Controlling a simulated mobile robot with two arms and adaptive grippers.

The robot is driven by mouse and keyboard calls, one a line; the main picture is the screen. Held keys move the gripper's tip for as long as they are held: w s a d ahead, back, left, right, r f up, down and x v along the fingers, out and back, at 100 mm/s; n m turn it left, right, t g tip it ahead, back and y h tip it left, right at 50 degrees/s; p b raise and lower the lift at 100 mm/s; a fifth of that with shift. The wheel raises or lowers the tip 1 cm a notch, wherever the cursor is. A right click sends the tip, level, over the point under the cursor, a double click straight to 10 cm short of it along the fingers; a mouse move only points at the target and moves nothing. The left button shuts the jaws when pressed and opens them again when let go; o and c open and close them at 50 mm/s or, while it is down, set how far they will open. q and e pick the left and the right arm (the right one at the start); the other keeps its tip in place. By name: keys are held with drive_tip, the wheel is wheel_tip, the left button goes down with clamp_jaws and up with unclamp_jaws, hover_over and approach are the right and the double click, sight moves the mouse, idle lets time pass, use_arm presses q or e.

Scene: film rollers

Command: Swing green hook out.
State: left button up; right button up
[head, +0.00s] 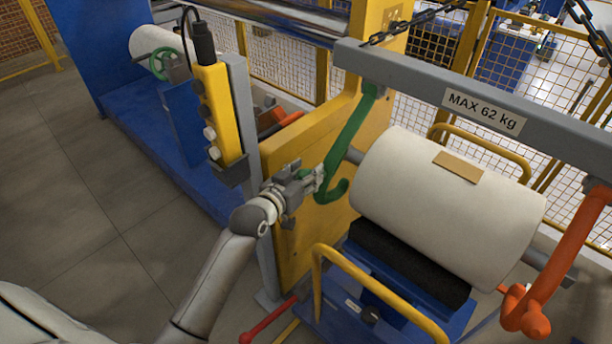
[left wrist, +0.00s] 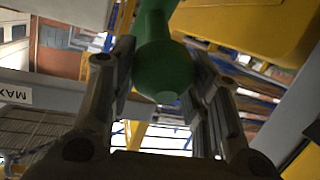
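The green hook (head: 352,140) hangs from the grey overhead beam (head: 430,85), its curved lower end beside the left end of the white roll (head: 445,205). My left gripper (head: 318,178) is at the green hook's lower part, on its left side. In the left wrist view the hook's green knob (left wrist: 158,68) sits between the two fingers (left wrist: 160,80), which lie close against both sides of it. The gripper looks shut on the knob. My right gripper is not in view.
A yellow pendant control box (head: 218,110) on a grey post stands just left of my gripper. A yellow machine frame (head: 300,225) is behind it. An orange hook (head: 565,255) hangs at the roll's right end. A yellow rail (head: 375,285) stands in front.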

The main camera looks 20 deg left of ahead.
use_arm(q)
drive_tip(key=o, duration=0.3)
drive_tip(key=shift+o, duration=0.2)
drive_tip(key=shift+f, duration=0.1)
drive_tip(key=shift+s, duration=0.2)
drive_tip(key=shift+s, duration=0.25)
drive_tip(key=v, duration=1.1)
drive_tip(key=shift+a, duration=0.1)
